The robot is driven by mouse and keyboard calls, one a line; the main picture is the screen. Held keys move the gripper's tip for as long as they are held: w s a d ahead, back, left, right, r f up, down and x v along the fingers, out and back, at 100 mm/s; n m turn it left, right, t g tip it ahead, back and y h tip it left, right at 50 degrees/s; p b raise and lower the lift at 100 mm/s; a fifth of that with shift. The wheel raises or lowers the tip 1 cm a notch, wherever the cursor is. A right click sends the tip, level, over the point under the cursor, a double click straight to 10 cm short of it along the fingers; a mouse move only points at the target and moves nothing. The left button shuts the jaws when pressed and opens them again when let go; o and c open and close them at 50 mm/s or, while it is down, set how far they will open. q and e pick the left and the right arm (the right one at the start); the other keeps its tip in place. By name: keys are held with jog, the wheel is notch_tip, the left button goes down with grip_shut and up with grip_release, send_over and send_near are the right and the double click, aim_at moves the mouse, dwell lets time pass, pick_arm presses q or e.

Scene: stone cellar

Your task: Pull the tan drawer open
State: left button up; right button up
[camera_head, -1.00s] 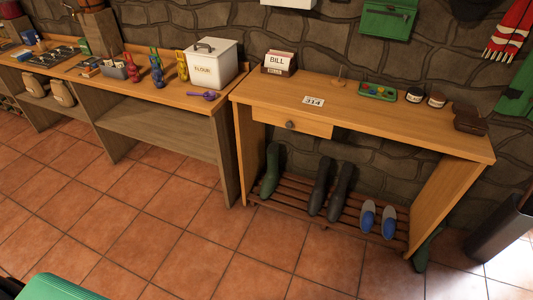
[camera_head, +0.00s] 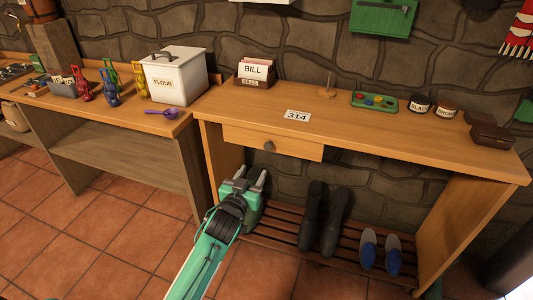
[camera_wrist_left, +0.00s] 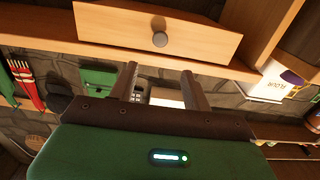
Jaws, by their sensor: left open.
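The tan drawer (camera_head: 290,147) sits under the top of the wooden table, and its front looks about flush with it. Its round grey knob (camera_head: 268,146) is near the middle of the front. My left gripper (camera_head: 252,171) is open and empty, below and a little left of the knob, apart from the drawer. In the left wrist view, which looks upside down, the drawer front (camera_wrist_left: 105,30) and knob (camera_wrist_left: 160,39) show beyond the two spread fingers (camera_wrist_left: 160,82). My right gripper is not in view.
The table top (camera_head: 345,125) holds a bill box (camera_head: 257,71), a 314 card (camera_head: 297,116) and small jars. Below, a slatted rack (camera_head: 285,240) carries dark boots (camera_head: 325,220) and blue shoes (camera_head: 380,250). A second bench (camera_head: 130,115) with a flour tin (camera_head: 175,77) adjoins on the left.

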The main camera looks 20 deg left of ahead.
aim_at(267, 147)
pick_arm(q)
jog(key=w, duration=1.2)
jog(key=shift+w+d+b, duration=0.25)
jog(key=shift+w+b, duration=0.1)
jog(key=shift+w, duration=0.3)
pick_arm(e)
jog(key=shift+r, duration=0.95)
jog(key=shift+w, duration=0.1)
pick_arm(q)
grip_shut()
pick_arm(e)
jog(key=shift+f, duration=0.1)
